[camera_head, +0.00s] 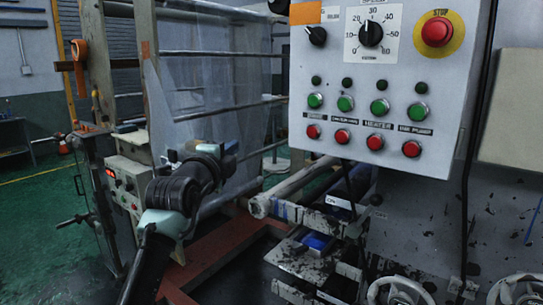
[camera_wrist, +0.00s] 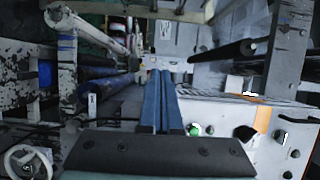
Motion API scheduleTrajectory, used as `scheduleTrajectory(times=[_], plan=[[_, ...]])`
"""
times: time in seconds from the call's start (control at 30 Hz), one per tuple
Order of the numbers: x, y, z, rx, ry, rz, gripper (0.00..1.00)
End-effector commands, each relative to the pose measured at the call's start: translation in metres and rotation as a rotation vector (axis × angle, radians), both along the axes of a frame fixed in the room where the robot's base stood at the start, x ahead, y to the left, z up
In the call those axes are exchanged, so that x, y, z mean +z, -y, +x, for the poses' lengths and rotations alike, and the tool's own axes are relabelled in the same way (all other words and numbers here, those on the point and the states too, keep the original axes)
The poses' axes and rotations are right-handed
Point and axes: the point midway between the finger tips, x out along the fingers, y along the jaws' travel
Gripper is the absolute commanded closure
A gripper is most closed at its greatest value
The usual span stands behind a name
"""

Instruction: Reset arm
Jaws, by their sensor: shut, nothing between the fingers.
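My arm reaches up from the bottom of the head view, in front of the machine and left of the grey control panel (camera_head: 374,80). In the wrist view my gripper (camera_wrist: 161,75) shows as two long blue fingers lying together, shut with nothing between them. The panel (camera_wrist: 250,112) also shows at the lower right there, with a green button (camera_wrist: 193,129) close beside the fingers. I cannot tell from these views whether the fingers touch anything. In the head view the fingertips cannot be made out clearly.
The panel carries a red stop button (camera_head: 437,31), a dial (camera_head: 370,33), and rows of green and red buttons. Left of my arm stands a smaller control box (camera_head: 127,185). Rollers (camera_head: 290,187) and a red floor frame (camera_head: 215,254) lie near the arm. Green floor is open at far left.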

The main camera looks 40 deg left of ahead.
Motion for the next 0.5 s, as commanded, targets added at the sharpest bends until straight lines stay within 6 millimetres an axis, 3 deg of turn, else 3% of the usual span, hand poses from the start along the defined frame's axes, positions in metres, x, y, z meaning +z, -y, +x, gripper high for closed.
scheduleTrajectory(times=[0.27, 0.33, 0.43, 0.5], plan=[[0.0, 0.0, -0.001, -0.002, -0.002, -0.001, 1.0], [0.004, 0.01, 0.004, -0.017, 0.015, -0.01, 1.0], [0.017, 0.046, 0.017, -0.065, 0.073, -0.054, 1.0], [0.033, 0.087, 0.027, -0.12, 0.141, -0.111, 1.0]])
